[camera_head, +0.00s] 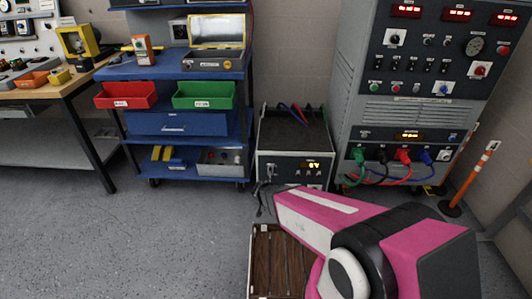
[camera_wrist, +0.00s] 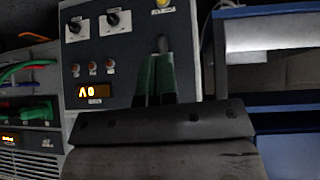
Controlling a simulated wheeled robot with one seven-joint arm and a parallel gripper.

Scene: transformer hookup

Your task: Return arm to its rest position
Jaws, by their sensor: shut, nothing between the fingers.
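My magenta arm (camera_head: 370,245) reaches from the lower right of the head view toward the grey transformer box (camera_head: 295,160). Its far end is near the box's lower front; the gripper itself is not clear there. In the wrist view my gripper (camera_wrist: 156,75) shows as narrow greenish fingers above a dark body. The fingers are together with nothing held. Behind them is the box's front panel (camera_wrist: 120,65), seen upside down, with knobs, small buttons and a lit display. Whether the fingers touch the panel cannot be told.
A tall control cabinet (camera_head: 425,100) with green, black, red and blue cables stands right of the box. A blue shelf cart (camera_head: 185,125) with bins is left of it. A brown slatted pallet (camera_head: 272,262) lies below the arm. The left floor (camera_head: 130,240) is clear.

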